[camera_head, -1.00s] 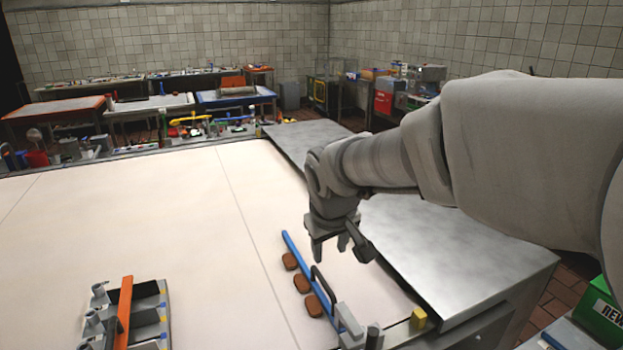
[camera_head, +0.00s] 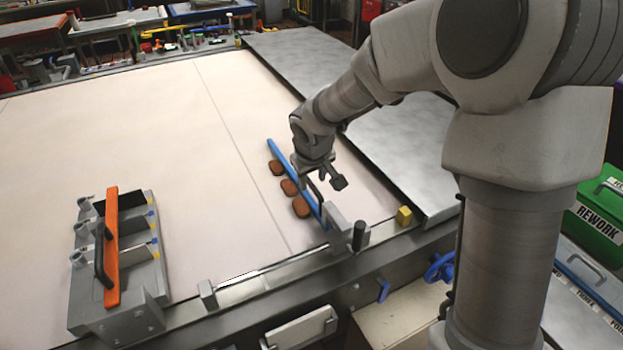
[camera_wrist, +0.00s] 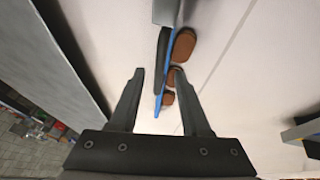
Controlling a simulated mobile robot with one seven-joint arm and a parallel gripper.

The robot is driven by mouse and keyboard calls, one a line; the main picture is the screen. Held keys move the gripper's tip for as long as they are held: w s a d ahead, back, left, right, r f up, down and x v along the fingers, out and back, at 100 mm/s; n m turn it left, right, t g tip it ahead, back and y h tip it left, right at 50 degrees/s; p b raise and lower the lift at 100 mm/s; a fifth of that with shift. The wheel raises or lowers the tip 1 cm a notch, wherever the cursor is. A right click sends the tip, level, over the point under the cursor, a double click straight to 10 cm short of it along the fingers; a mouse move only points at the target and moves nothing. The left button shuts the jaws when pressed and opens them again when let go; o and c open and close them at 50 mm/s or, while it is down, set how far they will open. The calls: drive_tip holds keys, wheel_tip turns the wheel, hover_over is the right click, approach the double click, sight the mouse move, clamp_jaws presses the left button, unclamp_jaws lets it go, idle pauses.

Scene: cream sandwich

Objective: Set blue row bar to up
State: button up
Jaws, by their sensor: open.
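The blue row bar (camera_head: 283,160) lies low over the cream work surface, running from a grey mount (camera_head: 344,228) at the front rail away toward the back. Several brown biscuits (camera_head: 290,187) sit along its left side. My gripper (camera_head: 322,188) is above the bar near its black handle, which it partly hides in the head view. In the wrist view my gripper (camera_wrist: 160,75) is open, with the blue bar (camera_wrist: 169,60) and its dark handle (camera_wrist: 161,55) showing between and beyond the fingers. Nothing is held. I cannot tell whether a finger touches the handle.
An orange bar (camera_head: 112,240) with a black handle lies across a grey fixture (camera_head: 145,270) at the left. A metal plate (camera_head: 400,140) lies to the right of the bar. A yellow block (camera_head: 404,215) and a black knob (camera_head: 359,236) stand near the front rail.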

drive_tip(key=shift+x, duration=1)
clamp_jaws()
idle(0.8)
